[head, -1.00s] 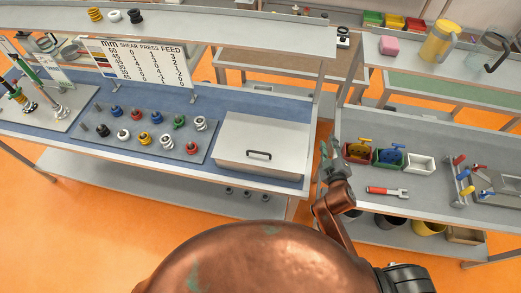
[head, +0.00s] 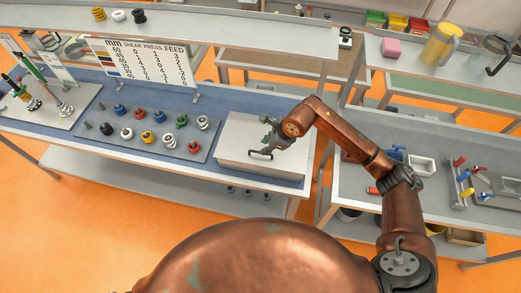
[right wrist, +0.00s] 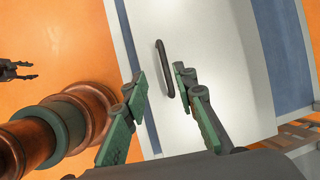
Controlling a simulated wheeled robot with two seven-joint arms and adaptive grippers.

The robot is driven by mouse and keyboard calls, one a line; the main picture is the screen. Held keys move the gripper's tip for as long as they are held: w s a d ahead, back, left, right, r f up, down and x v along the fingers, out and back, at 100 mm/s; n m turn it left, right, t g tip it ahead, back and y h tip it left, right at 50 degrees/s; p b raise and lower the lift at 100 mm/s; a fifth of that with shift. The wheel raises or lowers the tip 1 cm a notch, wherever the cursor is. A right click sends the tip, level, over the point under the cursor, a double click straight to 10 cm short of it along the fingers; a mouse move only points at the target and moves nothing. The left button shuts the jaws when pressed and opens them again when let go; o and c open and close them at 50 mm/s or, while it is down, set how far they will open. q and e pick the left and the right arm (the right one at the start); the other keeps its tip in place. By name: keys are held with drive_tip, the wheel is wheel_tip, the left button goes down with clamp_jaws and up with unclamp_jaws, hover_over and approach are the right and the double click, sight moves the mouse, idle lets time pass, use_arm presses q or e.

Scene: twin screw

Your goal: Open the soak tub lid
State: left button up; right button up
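The soak tub (head: 235,142) is a pale box on the blue bench mat, and its flat lid (right wrist: 215,60) appears shut. A black bar handle (head: 260,155) sits near the lid's front edge. My right gripper (head: 268,146) is over the lid at the handle. In the right wrist view, the handle (right wrist: 166,68) shows between and beyond the spread green fingers (right wrist: 159,80); I see no contact. My left gripper (right wrist: 18,71) shows small at the left of the right wrist view, its dark fingers parted and empty. It is not seen in the head view.
A grey board (head: 155,150) with several coloured knobs lies left of the tub. A sign (head: 145,62) stands behind it. The right bench (head: 440,160) holds bins and tools, partly hidden by my right arm. A gap separates the benches.

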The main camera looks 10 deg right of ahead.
drive_tip(key=p, duration=0.2)
hover_over(261, 159)
wheel_tip(261, 159, down, 6)
drive_tip(key=shift+w+r, duration=0.1)
drive_tip(key=shift+x, duration=0.75)
drive_tip(key=shift+d, duration=0.15)
drive_tip(key=shift+c, duration=0.6)
clamp_jaws()
